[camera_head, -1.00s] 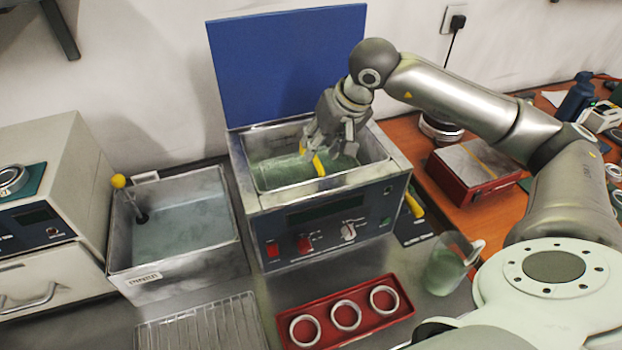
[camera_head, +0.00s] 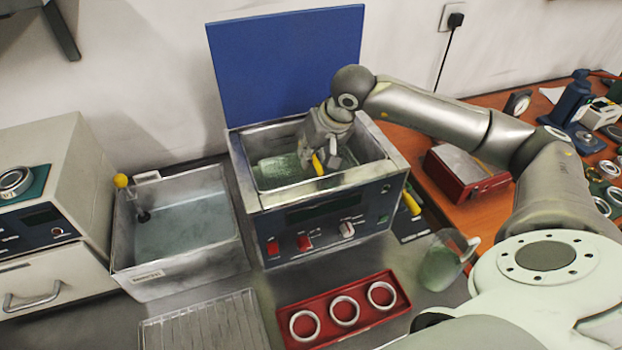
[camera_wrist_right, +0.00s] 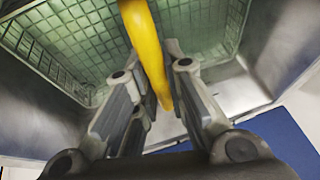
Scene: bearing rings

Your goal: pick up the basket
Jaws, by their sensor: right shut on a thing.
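The basket is a green mesh basket (camera_head: 280,172) sitting inside the open tank of the metal cleaning unit (camera_head: 240,165). It has a yellow handle (camera_head: 318,163). My right gripper (camera_head: 326,160) is down in the tank opening and shut on the yellow handle. In the right wrist view the yellow handle (camera_wrist_right: 145,40) runs between the two fingers (camera_wrist_right: 150,75), with the basket's green mesh (camera_wrist_right: 75,35) behind it. The arm hides part of the basket's right side in the head view. My left gripper is not in view.
The blue lid (camera_head: 288,65) stands open behind the tank. A water-filled metal basin (camera_head: 125,225) is to the left. A red tray (camera_head: 290,335) with three rings, a wire rack (camera_head: 205,325) and a glass jug (camera_head: 440,262) are in front.

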